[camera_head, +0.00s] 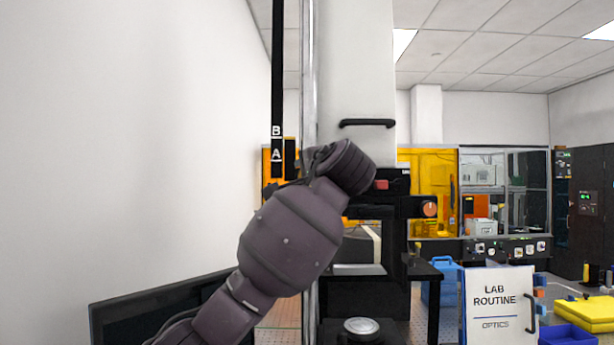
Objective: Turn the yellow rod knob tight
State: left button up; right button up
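My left arm comes in from the lower left and reaches up to the instrument's column. Its wrist end (345,167) is in front of the column, just right of the black rail (278,80) with the labels B and A. The fingers of my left gripper cannot be made out clearly. Small dark parts show left of the wrist, near the rail, but I cannot tell what they belong to. I cannot pick out a yellow rod knob; the wrist may hide it. An orange round knob (430,208) is on the instrument's right side. My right gripper is not in view.
The tall light column (355,70) has a black handle (367,123). A round silver-topped part (361,326) is at its base. A dark screen (125,315) is at lower left. A "LAB ROUTINE OPTICS" sign (498,308), a blue container (440,280) and yellow boxes (590,310) are at right.

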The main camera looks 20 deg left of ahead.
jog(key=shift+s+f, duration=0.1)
pick_arm(q)
jog(key=o, duration=0.9)
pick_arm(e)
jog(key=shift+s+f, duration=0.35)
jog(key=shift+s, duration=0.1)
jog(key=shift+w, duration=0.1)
pick_arm(q)
jog(key=b+v, duration=0.1)
jog(key=v, duration=1)
jog(key=shift+b, duration=0.4)
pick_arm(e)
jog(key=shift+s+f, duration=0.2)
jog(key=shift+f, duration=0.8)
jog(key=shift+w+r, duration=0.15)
